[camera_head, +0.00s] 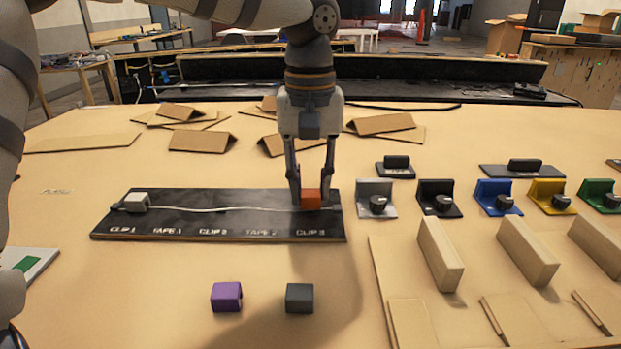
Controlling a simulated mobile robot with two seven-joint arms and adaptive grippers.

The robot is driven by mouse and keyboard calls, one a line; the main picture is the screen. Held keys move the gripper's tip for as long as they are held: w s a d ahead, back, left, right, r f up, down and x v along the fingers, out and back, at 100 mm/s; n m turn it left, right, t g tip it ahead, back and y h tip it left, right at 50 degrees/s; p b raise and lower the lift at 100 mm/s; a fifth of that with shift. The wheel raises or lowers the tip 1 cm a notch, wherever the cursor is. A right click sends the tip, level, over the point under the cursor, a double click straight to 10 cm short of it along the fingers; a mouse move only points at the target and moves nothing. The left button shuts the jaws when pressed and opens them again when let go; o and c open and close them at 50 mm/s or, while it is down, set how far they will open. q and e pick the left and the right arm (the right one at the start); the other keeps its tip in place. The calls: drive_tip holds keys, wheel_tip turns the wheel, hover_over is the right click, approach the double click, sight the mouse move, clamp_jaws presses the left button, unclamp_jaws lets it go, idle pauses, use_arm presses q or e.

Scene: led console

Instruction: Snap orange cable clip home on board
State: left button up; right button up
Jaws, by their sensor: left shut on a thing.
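The orange cable clip (311,200) is at the right end of the black board (180,222), near the CLIP 3 label. My left gripper (311,190) points straight down and is shut on the orange clip, with a finger at each side. A pale cable (225,209) runs along the board from a white clip (136,203) at the left end towards the orange clip. I cannot tell whether the orange clip is fully seated. My right gripper is not in view.
Coloured brackets with knobs, such as the blue one (493,196), and wooden blocks (440,254) stand to the right. Folded cardboard pieces (203,140) lie behind.

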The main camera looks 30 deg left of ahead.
use_arm(q)
drive_tip(key=shift+f, duration=0.45)
idle(0.6)
drive_tip(key=o, duration=0.8)
drive_tip(key=shift+o, duration=0.2)
wheel_tip(320, 180, up, 12)
